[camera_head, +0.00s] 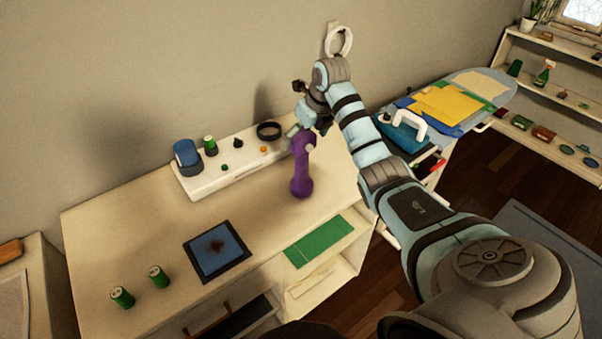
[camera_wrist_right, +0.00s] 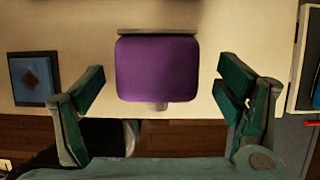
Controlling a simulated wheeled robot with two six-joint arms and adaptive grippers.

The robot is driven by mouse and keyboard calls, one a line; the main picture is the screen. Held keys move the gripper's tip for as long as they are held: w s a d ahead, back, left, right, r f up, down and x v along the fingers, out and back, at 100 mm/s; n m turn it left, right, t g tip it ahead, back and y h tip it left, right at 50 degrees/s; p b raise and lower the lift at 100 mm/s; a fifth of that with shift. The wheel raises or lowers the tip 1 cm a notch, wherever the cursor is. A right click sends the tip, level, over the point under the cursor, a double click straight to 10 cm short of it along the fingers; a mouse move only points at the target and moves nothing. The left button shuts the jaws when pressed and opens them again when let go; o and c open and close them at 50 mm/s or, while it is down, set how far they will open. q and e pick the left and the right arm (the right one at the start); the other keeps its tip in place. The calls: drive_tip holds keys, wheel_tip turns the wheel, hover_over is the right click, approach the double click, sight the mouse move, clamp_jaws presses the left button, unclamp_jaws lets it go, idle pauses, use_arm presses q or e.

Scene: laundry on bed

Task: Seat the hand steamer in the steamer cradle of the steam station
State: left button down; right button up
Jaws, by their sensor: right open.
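The purple hand steamer (camera_head: 302,172) stands upright on the worktop, just in front of the right end of the white steam station (camera_head: 225,168). A black ring (camera_head: 269,130), which looks like the steamer cradle, sits empty at the station's right end. My right gripper (camera_head: 308,124) is at the steamer's upper part, and its arm hides some of the contact area. In the right wrist view the steamer's purple head (camera_wrist_right: 157,68) lies between the two spread green fingers, with a gap on each side. My left gripper is not in view.
The station also carries a blue tank (camera_head: 187,157) and a green-capped bottle (camera_head: 210,145). An ironing board with an iron (camera_head: 403,130) stands right.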

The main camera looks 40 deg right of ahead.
sight(302, 164)
drive_tip(key=shift+x, duration=1.2)
drive_tip(key=shift+a+f, duration=0.15)
drive_tip(key=c, duration=2)
drive_tip(key=shift+c, duration=0.2)
